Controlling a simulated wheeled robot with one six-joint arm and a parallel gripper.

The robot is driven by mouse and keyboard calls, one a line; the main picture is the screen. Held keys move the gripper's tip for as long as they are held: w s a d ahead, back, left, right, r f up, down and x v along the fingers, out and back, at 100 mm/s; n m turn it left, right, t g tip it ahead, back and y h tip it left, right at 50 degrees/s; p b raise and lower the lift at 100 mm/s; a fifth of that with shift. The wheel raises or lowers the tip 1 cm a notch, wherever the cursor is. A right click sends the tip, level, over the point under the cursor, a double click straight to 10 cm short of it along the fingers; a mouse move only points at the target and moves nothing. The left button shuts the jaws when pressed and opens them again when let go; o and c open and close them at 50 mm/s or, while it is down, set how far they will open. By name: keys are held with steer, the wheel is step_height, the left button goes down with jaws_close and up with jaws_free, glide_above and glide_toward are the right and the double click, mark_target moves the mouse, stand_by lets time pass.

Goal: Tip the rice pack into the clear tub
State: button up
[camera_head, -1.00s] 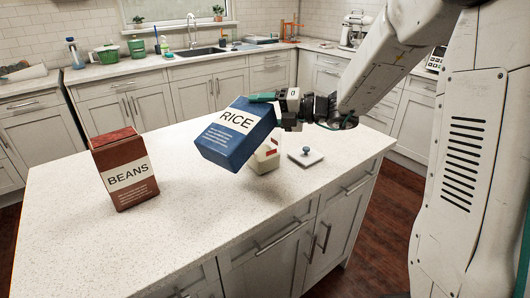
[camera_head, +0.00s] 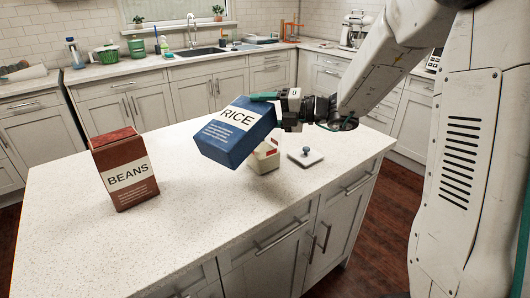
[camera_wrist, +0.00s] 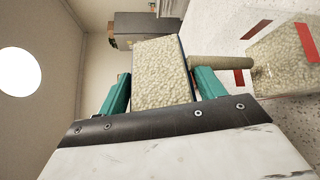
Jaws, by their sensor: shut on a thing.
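The blue rice pack (camera_head: 232,137) is tilted in the air above the island counter. My gripper (camera_head: 283,108) is shut on it from the right; in the wrist view the two green fingers (camera_wrist: 162,90) flank the pack. Its open mouth (camera_wrist: 160,68) shows rice inside. A tan stream of rice (camera_wrist: 222,63) runs from the mouth toward the clear tub (camera_wrist: 285,58), which holds rice and has red marks. In the head view the tub (camera_head: 264,160) stands beneath the pack, partly hidden by it.
A brown beans box (camera_head: 126,170) stands upright at the left of the island counter (camera_head: 200,220). The counter's front is clear. A sink and several items line the back counter.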

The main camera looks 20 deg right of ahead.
steer(key=shift+d+m, duration=0.1)
steer(key=shift+m, duration=0.3)
stand_by(0.6)
steer(key=shift+r+n+h, duration=0.4)
steer(key=shift+r+n, duration=0.2)
steer(key=shift+n, duration=0.4)
steer(key=n, duration=0.1)
steer(key=r+n+h, duration=0.1)
steer(key=shift+n+h, duration=0.3)
steer(key=shift+n, duration=0.1)
steer(key=s+a+r+n+h, duration=0.1)
steer(key=s+a+n, duration=0.1)
steer(key=a, duration=0.1)
steer(key=s+a+r+n+t+h, duration=0.1)
steer(key=s+a+r+n, duration=0.1)
steer(key=s+a, duration=0.1)
steer(key=s+a+r+n+h, duration=0.1)
steer(key=s+a+n, duration=0.1)
steer(key=a, duration=0.3)
steer(key=shift+s+r+t+h, duration=0.2)
steer(key=shift+r+t+h, duration=0.1)
steer(key=shift+r, duration=0.05)
steer(key=shift+s+a+r+n, duration=0.1)
steer(key=shift+s+a+n, duration=0.1)
steer(key=shift+a+n, duration=0.1)
